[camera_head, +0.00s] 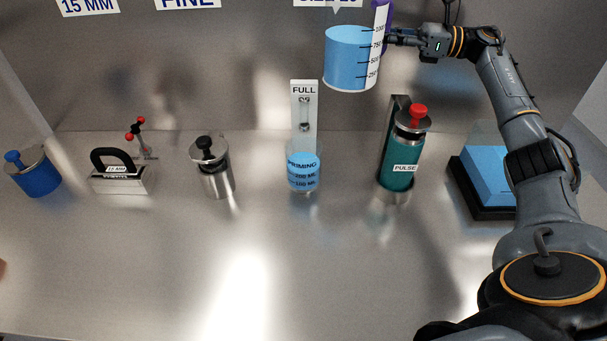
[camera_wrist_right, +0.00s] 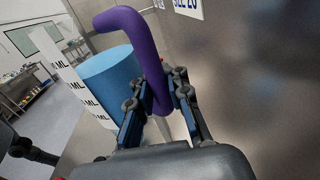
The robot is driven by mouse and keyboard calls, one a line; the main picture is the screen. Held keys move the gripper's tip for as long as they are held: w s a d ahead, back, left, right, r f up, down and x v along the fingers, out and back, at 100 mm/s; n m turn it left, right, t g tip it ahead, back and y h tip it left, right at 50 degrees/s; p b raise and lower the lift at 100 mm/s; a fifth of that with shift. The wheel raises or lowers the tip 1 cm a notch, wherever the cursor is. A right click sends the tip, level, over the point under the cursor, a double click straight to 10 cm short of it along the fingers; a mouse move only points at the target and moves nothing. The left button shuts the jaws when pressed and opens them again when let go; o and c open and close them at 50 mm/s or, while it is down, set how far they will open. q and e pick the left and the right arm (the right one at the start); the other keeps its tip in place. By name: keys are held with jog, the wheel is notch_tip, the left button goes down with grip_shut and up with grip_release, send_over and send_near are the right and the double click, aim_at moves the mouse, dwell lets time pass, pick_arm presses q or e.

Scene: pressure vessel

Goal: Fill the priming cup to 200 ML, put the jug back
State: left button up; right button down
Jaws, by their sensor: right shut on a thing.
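The jug (camera_head: 348,62) is full of blue liquid and has a white scale strip and a purple handle. It is held up in the air, roughly upright, above and to the right of the priming cup. My right gripper (camera_head: 391,38) is shut on its purple handle (camera_wrist_right: 147,50); the jug body (camera_wrist_right: 108,78) also shows in the right wrist view. The priming cup (camera_head: 303,175) stands on the steel surface with blue liquid in it, its level above the 200 ML mark. A white FULL plate (camera_head: 304,105) rises behind it. My left gripper is not in view.
A teal PULSE bottle (camera_head: 400,160) with a red knob stands right of the cup. A steel canister (camera_head: 213,167) stands left of it. A black-based tray with a blue block (camera_head: 487,180) is at the right. The front surface is clear.

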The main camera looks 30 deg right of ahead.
jog(key=shift+s+r, duration=0.15)
jog(key=shift+r, duration=0.4)
jog(key=shift+r+p, duration=0.8)
jog(key=shift+r, duration=0.45)
jog(key=shift+f, duration=0.1)
